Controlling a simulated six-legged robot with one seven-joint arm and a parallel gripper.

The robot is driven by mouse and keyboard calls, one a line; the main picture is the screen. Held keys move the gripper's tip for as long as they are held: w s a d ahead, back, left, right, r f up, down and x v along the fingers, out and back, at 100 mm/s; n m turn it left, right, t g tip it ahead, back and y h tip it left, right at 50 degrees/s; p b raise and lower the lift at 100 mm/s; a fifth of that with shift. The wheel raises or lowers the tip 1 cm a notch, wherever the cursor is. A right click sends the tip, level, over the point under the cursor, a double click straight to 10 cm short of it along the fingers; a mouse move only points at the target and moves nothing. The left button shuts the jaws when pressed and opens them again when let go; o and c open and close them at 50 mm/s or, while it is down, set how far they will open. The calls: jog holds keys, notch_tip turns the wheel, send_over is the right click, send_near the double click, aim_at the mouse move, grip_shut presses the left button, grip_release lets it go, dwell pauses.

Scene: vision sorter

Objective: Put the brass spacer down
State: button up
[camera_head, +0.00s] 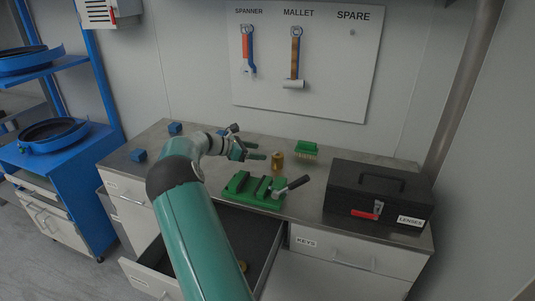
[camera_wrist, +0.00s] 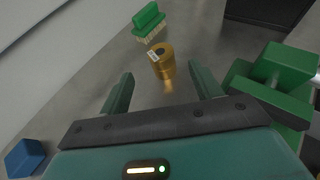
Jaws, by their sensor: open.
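The brass spacer (camera_head: 277,162) stands upright on the grey worktop, behind the green vise. In the wrist view the brass spacer (camera_wrist: 162,61) is a gold cylinder with a dark hole in its top and a small pale label on its side. My gripper (camera_head: 256,152) is open just left of the spacer. In the wrist view my gripper's two green fingers (camera_wrist: 163,86) are spread apart with nothing between them. The spacer stands beyond the fingertips, apart from them.
A green vise (camera_head: 250,188) stands in front of the spacer and a green brush (camera_head: 306,148) behind it. A black toolbox (camera_head: 378,192) fills the right end of the worktop (camera_head: 323,157). Blue blocks (camera_head: 139,155) lie at the left. A drawer (camera_head: 262,238) below is open.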

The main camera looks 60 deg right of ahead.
jog(key=shift+v, duration=1)
jog(key=w+a+r+m+t+y, duration=0.1)
jog(key=a+r+m+t+y, duration=0.3)
jog(key=a, duration=1.3)
jog(key=a+r+m+t+y, duration=0.2)
jog(key=a+r+t, duration=0.4)
jog(key=a, duration=1)
jog(key=s+a+m+t+y, duration=0.2)
jog(key=s+a, duration=0.5)
jog(key=a, duration=0.6)
jog(key=s+a+m+t+y, duration=0.2)
jog(key=s+a, duration=0.5)
jog(key=a, duration=0.7)
jog(key=shift+r+y, duration=0.3)
jog(key=shift+s, duration=0.1)
